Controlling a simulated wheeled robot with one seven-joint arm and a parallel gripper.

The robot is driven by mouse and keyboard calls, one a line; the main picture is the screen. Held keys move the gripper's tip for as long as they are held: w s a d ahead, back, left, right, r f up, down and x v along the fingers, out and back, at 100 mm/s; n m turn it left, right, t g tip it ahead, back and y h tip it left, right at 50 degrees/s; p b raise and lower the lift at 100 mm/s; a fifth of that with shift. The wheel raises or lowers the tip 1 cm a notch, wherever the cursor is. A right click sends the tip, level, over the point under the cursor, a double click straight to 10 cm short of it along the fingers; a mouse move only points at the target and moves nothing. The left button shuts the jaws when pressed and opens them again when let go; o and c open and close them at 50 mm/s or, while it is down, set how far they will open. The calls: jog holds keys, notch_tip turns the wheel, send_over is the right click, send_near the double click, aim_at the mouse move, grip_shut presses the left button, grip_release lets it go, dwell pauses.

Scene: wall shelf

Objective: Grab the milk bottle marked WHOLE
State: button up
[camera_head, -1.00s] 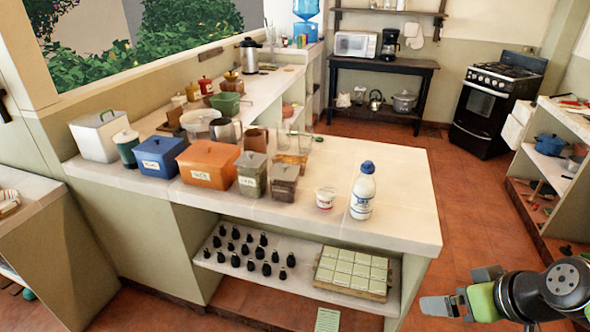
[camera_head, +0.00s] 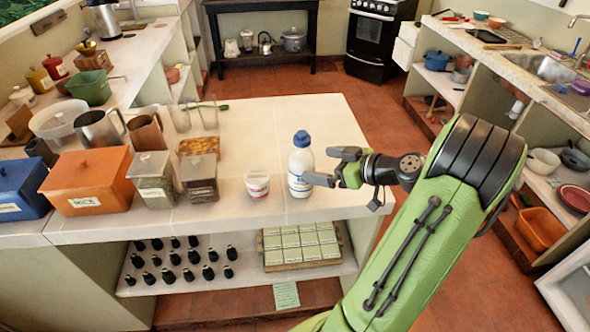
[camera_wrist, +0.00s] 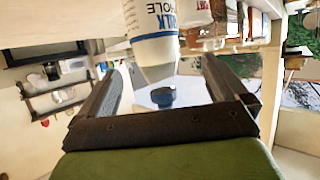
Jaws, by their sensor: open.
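The milk bottle (camera_head: 301,165) stands upright on the counter near its front right corner. It is white with a blue cap and a blue-marked label. In the wrist view the bottle (camera_wrist: 155,48) appears upside down, its label reading WHOLE under a partly cut-off word. My gripper (camera_head: 324,165) is open, just right of the bottle, its nearer finger overlapping the bottle's right edge. In the wrist view the bottle's neck and cap show between the two fingers; I cannot tell how deep it sits between them. No grip on it shows.
A small white cup (camera_head: 257,184) stands close left of the bottle. Farther left are glass jars (camera_head: 153,178), an orange RICE canister (camera_head: 88,182) and a blue canister (camera_head: 20,187). The counter (camera_head: 262,125) behind the bottle is clear.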

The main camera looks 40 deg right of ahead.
aim_at(296, 160)
jog(key=x, duration=0.9)
jog(key=shift+w+d+f, duration=0.15)
jog(key=shift+w+f, duration=0.1)
jog(key=shift+w, duration=0.1)
jog(key=shift+s, duration=0.1)
jog(key=shift+r, duration=0.1)
jog(key=c, duration=1.4)
